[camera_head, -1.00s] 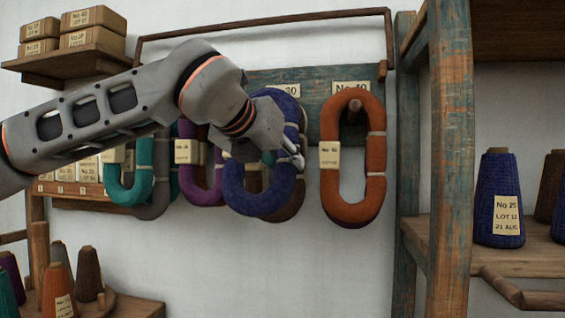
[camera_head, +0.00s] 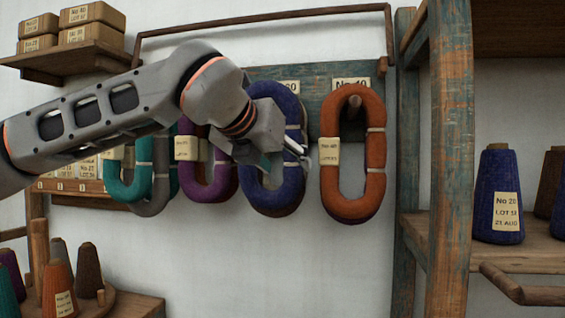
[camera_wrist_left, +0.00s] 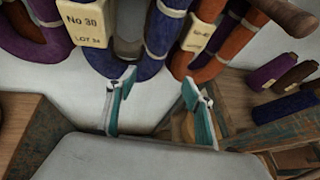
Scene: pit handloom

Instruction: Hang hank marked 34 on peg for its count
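A dark blue hank (camera_head: 292,180) hangs upright on the board below a label ending in 30, partly covered by my left gripper. It also shows in the left wrist view (camera_wrist_left: 160,38), where its tag (camera_wrist_left: 83,22) seems to read No 30, LOT 34. My left gripper (camera_head: 284,158) is in front of the hank's middle. In the left wrist view its two teal fingers (camera_wrist_left: 158,92) are spread apart with nothing between them. The peg behind the blue hank is hidden. My right gripper is not in view.
An orange hank (camera_head: 331,195) hangs at the right on the peg (camera_head: 354,103) under No 40. Purple (camera_head: 220,183), grey and teal (camera_head: 128,193) hanks hang at the left. A wooden shelf frame (camera_head: 449,150) with cones stands close at the right. More cones stand low at the left.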

